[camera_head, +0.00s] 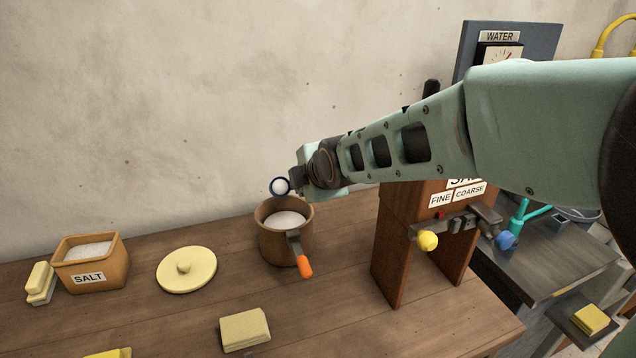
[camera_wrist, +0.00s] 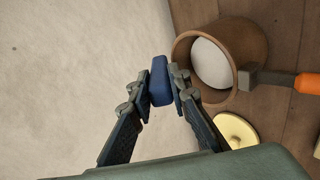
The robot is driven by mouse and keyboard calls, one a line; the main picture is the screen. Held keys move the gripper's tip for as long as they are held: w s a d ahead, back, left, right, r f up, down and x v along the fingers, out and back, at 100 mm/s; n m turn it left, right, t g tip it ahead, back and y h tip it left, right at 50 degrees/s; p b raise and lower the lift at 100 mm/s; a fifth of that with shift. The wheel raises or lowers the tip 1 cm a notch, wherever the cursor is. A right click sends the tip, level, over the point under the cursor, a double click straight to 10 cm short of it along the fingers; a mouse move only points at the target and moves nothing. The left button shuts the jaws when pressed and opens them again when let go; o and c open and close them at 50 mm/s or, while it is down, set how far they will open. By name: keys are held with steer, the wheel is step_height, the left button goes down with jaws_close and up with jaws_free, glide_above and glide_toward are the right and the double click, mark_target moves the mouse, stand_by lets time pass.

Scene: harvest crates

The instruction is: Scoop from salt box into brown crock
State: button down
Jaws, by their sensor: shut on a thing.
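The salt box (camera_head: 92,272), a tan box labelled SALT with white salt in it, stands at the left of the table. The brown crock (camera_head: 272,246) stands at mid-table with white material inside; it also shows in the wrist view (camera_wrist: 256,42). My gripper (camera_wrist: 161,82) is shut on a small blue object, seen in the wrist view (camera_wrist: 160,88).
A pale yellow lid (camera_head: 186,272) lies left of the crock. A yellow block (camera_head: 244,330) lies in front, and others lie by the salt box (camera_head: 40,281). A wooden dispenser (camera_head: 392,245) with FINE and COARSE labels stands right of the crock, under my arm.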

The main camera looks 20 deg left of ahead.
steer(key=shift+s+d+f+t+y+b, duration=0.15)
steer(key=shift+f+t+y+b, duration=0.25)
steer(key=shift+b, duration=0.75)
steer(key=shift+s+d+f+t+y+b, duration=0.15)
steer(key=shift+f+b, duration=0.4)
steer(key=shift+b, duration=1.05)
steer(key=shift+s+t, duration=0.1)
steer(key=shift+t, duration=0.15)
steer(key=shift+r+y, duration=0.1)
steer(key=shift+y, duration=0.15)
step_height(320, 180, up, 5)
steer(key=p, duration=0.4)
steer(key=shift+d, duration=0.1)
